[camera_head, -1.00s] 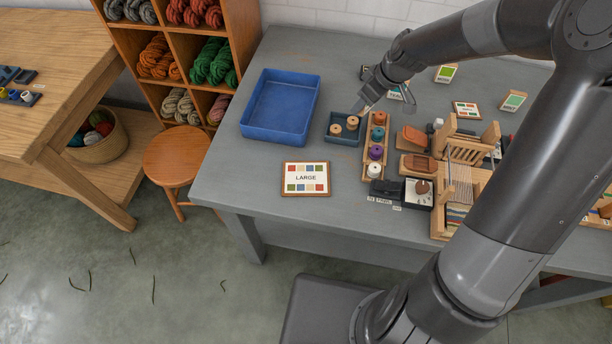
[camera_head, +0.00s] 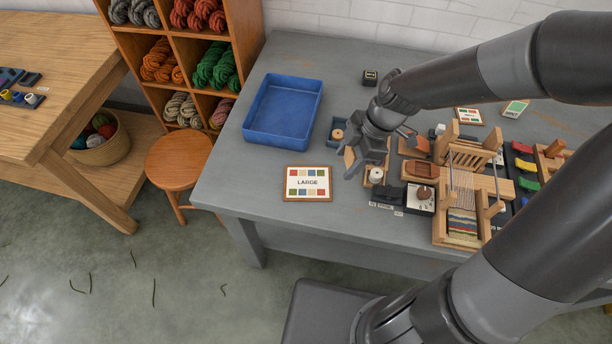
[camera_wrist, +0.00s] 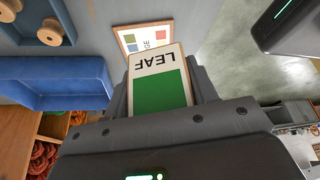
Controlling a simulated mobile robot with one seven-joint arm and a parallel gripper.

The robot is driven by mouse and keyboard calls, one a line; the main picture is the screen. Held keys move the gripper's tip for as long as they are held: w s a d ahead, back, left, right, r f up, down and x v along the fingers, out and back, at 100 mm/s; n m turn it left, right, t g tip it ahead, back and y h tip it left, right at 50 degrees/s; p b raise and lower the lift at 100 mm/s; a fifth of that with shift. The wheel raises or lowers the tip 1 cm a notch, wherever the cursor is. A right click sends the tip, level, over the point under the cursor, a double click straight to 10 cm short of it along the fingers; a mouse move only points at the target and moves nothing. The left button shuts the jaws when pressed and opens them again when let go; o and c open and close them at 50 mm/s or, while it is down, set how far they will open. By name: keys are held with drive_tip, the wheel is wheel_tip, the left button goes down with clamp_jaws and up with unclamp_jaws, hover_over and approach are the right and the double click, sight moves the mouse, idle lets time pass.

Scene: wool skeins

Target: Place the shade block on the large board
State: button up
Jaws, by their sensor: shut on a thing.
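The shade block (camera_wrist: 158,80), a white and green card-like block marked LEAF, is between my gripper's fingers in the wrist view. My gripper (camera_head: 356,163) is shut on it; in the head view the block shows only as a pale sliver beside the fingers. The large board (camera_head: 307,184) lies flat near the table's front left edge, marked LARGE, with coloured squares along two sides. My gripper is above the table to the board's right, apart from it. In the wrist view the large board (camera_wrist: 143,36) shows partly behind the block.
A blue tray (camera_head: 249,135) stands left of my gripper. More shade cards (camera_head: 515,108) lie at the back right. The table around the large board is clear.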

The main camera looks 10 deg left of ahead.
hover_over(300, 184)
drive_tip(key=d, duration=0.1)
drive_tip(key=f, duration=0.6)
drive_tip(key=shift+w+d, duration=0.1)
drive_tip(key=shift+w, duration=0.25)
drive_tip(key=shift+f, duration=2)
drive_tip(key=o, duration=1)
drive_tip(key=shift+f, duration=0.15)
drive_tip(key=shift+c, duration=0.2)
drive_tip(key=v, duration=1.2)
